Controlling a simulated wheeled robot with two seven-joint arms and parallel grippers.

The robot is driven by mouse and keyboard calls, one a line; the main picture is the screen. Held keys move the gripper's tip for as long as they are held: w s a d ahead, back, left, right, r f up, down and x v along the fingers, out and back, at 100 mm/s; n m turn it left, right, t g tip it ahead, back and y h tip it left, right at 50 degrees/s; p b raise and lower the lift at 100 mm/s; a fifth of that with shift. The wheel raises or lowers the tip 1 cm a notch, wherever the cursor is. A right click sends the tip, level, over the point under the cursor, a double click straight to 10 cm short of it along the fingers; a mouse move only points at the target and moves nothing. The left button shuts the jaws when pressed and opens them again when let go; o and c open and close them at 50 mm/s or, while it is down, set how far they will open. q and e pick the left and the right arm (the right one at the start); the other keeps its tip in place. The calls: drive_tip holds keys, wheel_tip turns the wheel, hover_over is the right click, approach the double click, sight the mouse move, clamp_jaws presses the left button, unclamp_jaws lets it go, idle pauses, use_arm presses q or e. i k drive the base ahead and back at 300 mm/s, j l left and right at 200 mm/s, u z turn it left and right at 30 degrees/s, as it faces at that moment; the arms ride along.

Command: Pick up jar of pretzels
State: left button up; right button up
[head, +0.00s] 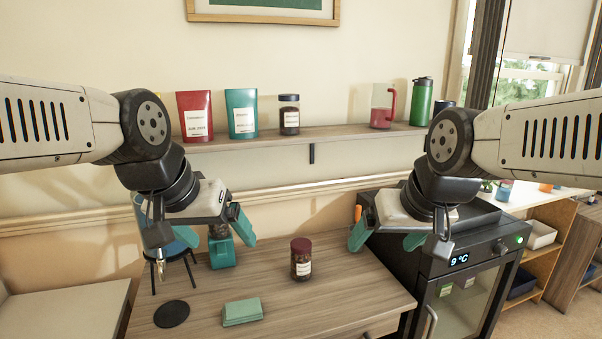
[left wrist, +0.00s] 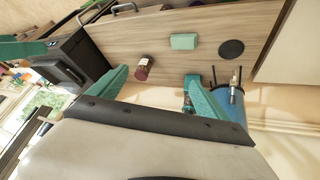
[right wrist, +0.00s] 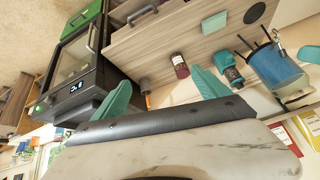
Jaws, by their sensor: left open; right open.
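A jar with a dark red lid and a white label (head: 301,262) stands upright on the wooden counter; its small label is unreadable. It also shows in the left wrist view (left wrist: 144,69) and the right wrist view (right wrist: 180,66). Another jar with a black lid (head: 289,117) stands on the wall shelf; I cannot tell for certain which holds pretzels. My left gripper (head: 214,232) is open and empty, above the counter left of the red-lidded jar. My right gripper (head: 387,240) is open and empty, to the right of that jar, near the black cooler. Neither touches the jar.
A teal-based grinder (head: 221,254) and a blue container on a black stand (head: 172,247) are behind my left gripper. A green block (head: 242,311) and black disc (head: 172,314) lie in front. The cooler (head: 470,262) stands right; the shelf (head: 340,136) holds bags and cups.

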sight(300, 265)
drive_tip(key=i+j+u, duration=0.1)
drive_tip(key=u, duration=0.25)
drive_tip(key=i+u, duration=0.35)
drive_tip(key=k+j, duration=0.05)
drive_tip(key=k, duration=0.05)
